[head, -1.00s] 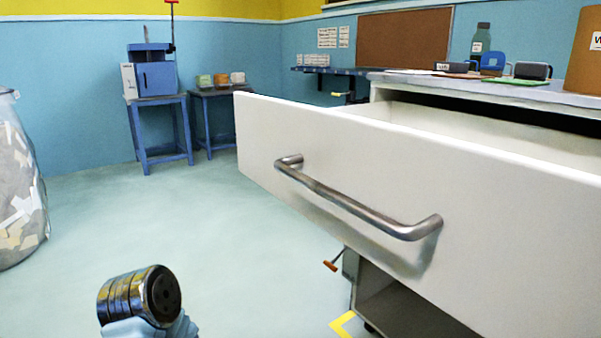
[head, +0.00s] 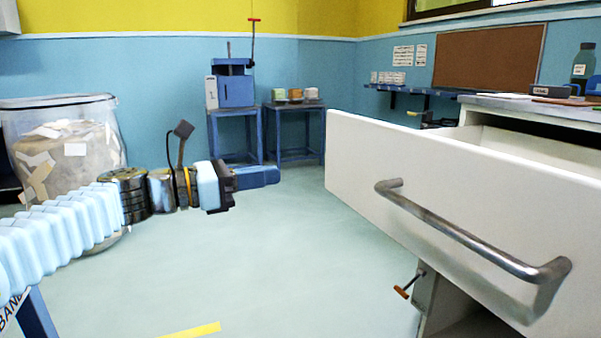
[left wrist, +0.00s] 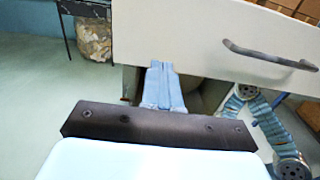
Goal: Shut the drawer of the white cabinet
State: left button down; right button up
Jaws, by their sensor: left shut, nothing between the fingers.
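The drawer (head: 440,190) of the white cabinet stands pulled out at the right of the head view, its white front facing me. A metal bar handle (head: 460,235) runs across that front. The cabinet's top (head: 530,103) shows behind it. My left gripper (head: 276,175) is shut and empty, left of the drawer front and apart from it in the head view. In the left wrist view the shut blue fingers (left wrist: 162,85) point toward the lower edge of the drawer front (left wrist: 185,40), with the handle (left wrist: 270,56) to their right. My right gripper is not seen.
A clear bag of paper scraps (head: 65,150) stands at the left. Blue stands (head: 236,140) are at the back wall. An orange-handled lever (head: 403,292) sticks out below the drawer. The floor (head: 260,260) between is clear.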

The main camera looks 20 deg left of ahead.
aim_at(349, 166)
pick_arm(q)
jog(key=x, duration=1.3)
jog(key=shift+w+d+f, duration=0.15)
jog(key=shift+w+d, duration=0.05)
